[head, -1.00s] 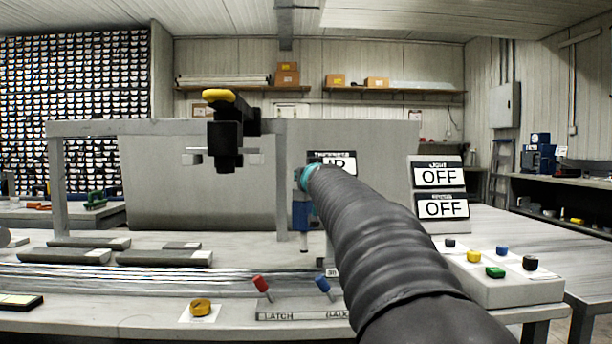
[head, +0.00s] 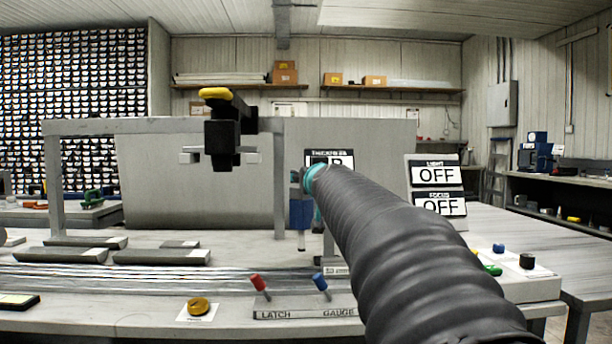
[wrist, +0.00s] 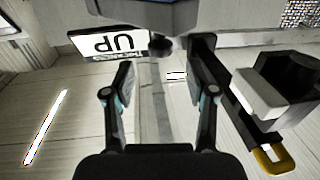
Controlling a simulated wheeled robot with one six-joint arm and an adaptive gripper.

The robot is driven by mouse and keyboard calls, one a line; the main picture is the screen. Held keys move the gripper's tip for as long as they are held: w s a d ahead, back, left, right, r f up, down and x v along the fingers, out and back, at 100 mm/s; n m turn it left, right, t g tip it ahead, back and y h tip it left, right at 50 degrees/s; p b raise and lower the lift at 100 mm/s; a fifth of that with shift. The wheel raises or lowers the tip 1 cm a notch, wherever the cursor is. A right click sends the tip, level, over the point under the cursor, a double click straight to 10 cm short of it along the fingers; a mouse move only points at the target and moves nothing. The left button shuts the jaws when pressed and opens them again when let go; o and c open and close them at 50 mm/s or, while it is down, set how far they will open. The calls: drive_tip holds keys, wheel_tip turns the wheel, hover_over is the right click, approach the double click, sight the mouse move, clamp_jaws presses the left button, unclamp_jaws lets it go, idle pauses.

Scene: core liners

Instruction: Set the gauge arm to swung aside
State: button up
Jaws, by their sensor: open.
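The blue lever (head: 320,282) over the word GAUGE stands on the front panel, beside a red lever (head: 259,283) over LATCH. A blue upright part (head: 300,214) stands at the rig's right post, partly hidden by my arm; I cannot tell whether it is the gauge arm. The thickness sign (head: 322,158) is partly covered; in the wrist view the sign (wrist: 110,43) reads UP, upside down. My gripper (wrist: 163,78) is open and empty, with a grey body (wrist: 150,12) and dark round knob (wrist: 161,46) just beyond its fingertips.
A black head with a yellow handle (head: 216,93) hangs from the rig's crossbar; its handle (wrist: 270,160) shows right in the wrist view. Grey core liners (head: 161,257) lie on the bench. OFF signs (head: 436,175) and a button box (head: 525,288) stand right of my arm.

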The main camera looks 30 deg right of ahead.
drive_tip(key=shift+v, duration=2.9)
